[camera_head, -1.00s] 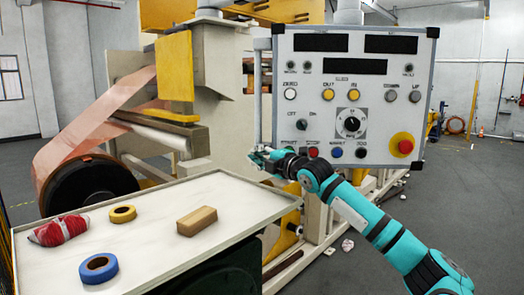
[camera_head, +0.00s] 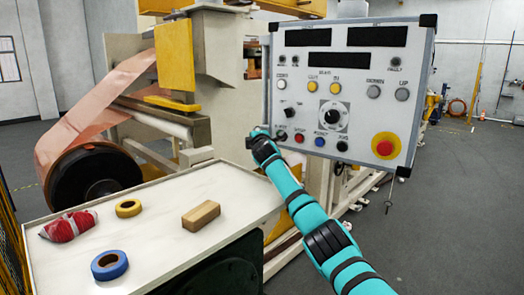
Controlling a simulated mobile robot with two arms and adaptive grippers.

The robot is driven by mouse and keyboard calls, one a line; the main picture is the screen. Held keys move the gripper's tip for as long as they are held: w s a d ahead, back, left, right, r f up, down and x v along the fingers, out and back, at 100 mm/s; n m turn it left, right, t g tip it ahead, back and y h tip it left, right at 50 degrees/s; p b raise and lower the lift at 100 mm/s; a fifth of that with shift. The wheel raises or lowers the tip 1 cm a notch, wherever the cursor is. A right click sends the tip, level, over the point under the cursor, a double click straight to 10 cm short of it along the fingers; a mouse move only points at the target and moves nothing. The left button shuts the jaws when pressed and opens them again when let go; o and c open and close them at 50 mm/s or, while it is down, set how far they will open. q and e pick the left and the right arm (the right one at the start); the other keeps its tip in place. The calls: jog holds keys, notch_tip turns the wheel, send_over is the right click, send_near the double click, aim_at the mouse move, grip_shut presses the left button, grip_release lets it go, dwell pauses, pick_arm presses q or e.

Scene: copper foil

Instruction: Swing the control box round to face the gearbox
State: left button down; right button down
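The control box (camera_head: 355,135) hangs at the upper middle right, its panel of buttons, dark displays and a red knob on yellow facing me at a slant. Its right edge looks nearer than its left edge. A pale bar handle (camera_head: 266,85) runs down its left side. My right gripper (camera_head: 256,136) is at the handle's lower end, by the box's lower left corner. Its fingers are small and partly lost against the box, so I cannot tell their opening or whether they grip the handle. My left gripper is out of view. I cannot tell which machine part is the gearbox.
A white-topped table (camera_head: 160,255) at lower left bears a red bundle (camera_head: 68,226), yellow tape (camera_head: 128,208), blue tape (camera_head: 109,265) and a tan block (camera_head: 201,215). The copper foil machine (camera_head: 222,60) stands behind. Open floor (camera_head: 450,230) lies at right.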

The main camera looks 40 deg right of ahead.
jog(key=shift+w+d+p, duration=0.2)
jog(key=shift+w+d, duration=0.15)
jog(key=shift+d, duration=0.45)
jog(key=shift+w+d+p, duration=0.15)
jog(key=shift+w+d, duration=0.2)
jog(key=shift+d, duration=0.5)
